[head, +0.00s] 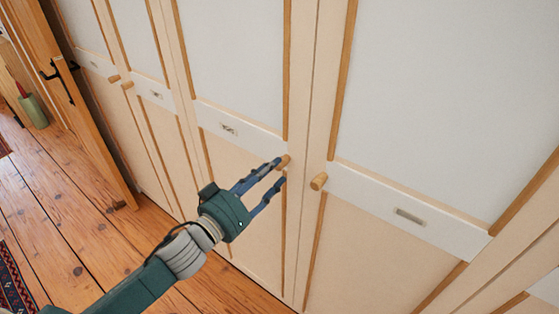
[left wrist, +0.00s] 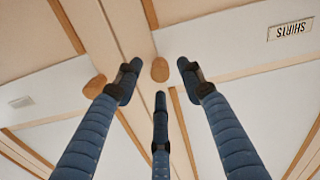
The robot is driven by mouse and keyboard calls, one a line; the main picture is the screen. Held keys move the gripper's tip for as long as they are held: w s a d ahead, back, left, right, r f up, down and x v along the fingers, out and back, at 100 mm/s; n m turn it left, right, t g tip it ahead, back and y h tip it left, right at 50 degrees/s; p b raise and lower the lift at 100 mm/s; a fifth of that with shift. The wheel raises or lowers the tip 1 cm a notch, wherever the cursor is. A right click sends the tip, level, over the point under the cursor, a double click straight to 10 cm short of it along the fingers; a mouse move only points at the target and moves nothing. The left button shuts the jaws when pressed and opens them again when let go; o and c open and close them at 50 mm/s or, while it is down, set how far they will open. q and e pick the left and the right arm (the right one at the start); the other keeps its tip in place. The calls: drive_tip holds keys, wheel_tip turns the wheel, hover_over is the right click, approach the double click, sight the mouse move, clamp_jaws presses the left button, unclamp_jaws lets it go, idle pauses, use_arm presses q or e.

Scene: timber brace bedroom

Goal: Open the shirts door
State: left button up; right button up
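The shirts door (head: 240,65) is a cream and white wardrobe door with wooden strips, shut in line with its neighbours. Its small label (head: 229,130) is unreadable in the head view, but the left wrist view shows a SHIRTS label (left wrist: 290,30) upside down. Its round wooden knob (head: 284,161) is on the door's right edge. My left gripper (head: 279,171) is open, its fingertips close to this knob. In the left wrist view the knob (left wrist: 160,69) shows between the spread blue fingers; contact cannot be told. My right gripper is not in view.
A neighbouring door with its own knob (head: 319,181) and label (head: 410,217) is just to the right. More wardrobe doors stand to the left. The wooden floor (head: 75,220) is clear there, with a patterned rug (head: 14,280) at the left edge.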

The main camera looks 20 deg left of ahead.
sight(279, 166)
use_arm(q)
drive_tip(key=shift+p+x, duration=0.35)
drive_tip(key=shift+x, duration=1.55)
clamp_jaws()
